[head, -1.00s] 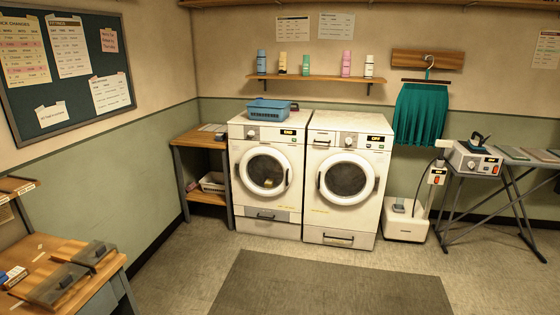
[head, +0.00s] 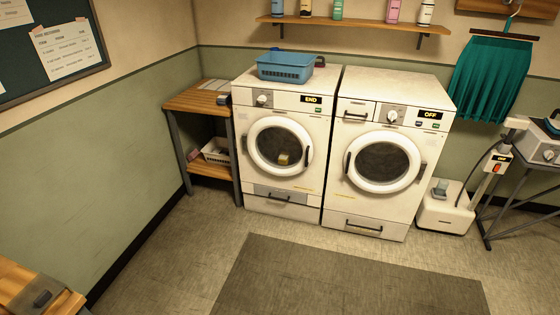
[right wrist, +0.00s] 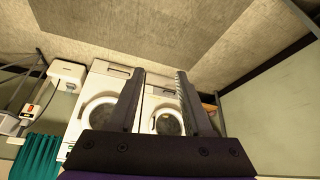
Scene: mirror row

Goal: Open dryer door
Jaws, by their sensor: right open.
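Two white front-loading machines stand side by side in the head view. The left one (head: 290,102), with an END display, has a shut round door (head: 255,150) with a dark handle (head: 308,156) on its right edge; something yellowish shows behind the glass. The right one (head: 425,88) reads OFF, has a small drawer at top left, and its round door (head: 383,187) is shut too. No label names the dryer. My right gripper (right wrist: 160,72) is open and empty in the right wrist view, the machines beyond it upside down. My left gripper is not in view.
A blue basket (head: 285,74) sits on the left machine. A wooden side table (head: 197,98) stands left of it, a white steamer (head: 446,212) right of the other. A dark mat (head: 345,280) covers the floor in front. A counter corner (head: 30,290) is at lower left.

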